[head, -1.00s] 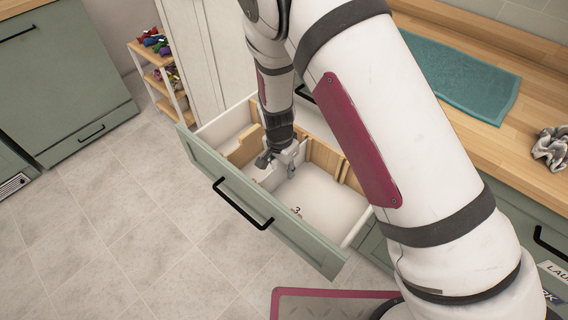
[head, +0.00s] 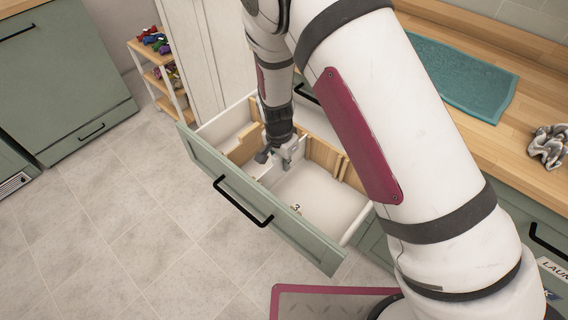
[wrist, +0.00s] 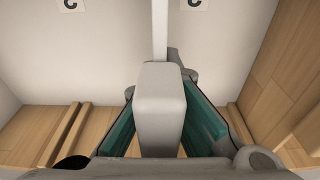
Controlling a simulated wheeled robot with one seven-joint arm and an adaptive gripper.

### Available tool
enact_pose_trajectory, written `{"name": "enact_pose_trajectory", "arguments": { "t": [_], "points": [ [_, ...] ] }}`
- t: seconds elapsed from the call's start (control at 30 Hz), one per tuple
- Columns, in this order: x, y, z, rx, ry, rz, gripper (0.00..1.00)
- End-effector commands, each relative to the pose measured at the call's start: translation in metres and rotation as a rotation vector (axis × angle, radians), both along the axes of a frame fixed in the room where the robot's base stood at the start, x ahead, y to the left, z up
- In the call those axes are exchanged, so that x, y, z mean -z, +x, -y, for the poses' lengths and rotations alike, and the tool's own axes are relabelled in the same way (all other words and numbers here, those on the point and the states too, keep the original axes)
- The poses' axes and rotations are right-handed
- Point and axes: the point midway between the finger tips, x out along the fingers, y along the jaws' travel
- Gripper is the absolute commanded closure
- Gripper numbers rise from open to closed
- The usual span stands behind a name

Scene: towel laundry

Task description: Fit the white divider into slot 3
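The white divider (wrist: 160,100) is a thin upright panel with a thick block at its near end. My gripper (wrist: 160,115) has its teal-padded fingers on both sides of that block, and it appears shut on it. In the head view my gripper (head: 278,153) is inside the open drawer, by its back wooden wall. A white part of the divider (head: 291,152) shows beside the fingers; the rest is mostly hidden. The slot 3 label (head: 296,207) lies on the drawer floor, right of the gripper. The divider's lower edge and any slot contact are hidden.
The drawer (head: 205,155) has a green front and light walls. Wooden strips on its back wall show in the wrist view, left (wrist: 68,135) and right (wrist: 236,116) of the divider. Two cut-off labels lie on the floor. The right compartment is empty.

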Motion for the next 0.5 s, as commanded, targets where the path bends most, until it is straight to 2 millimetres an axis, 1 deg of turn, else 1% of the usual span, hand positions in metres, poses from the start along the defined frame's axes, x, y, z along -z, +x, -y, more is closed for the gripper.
{"name": "enact_pose_trajectory", "arguments": {
  "t": [0.5],
  "points": [
    [-0.02,0.0,0.0,0.0,0.001,0.001,1.0]
  ]
}}
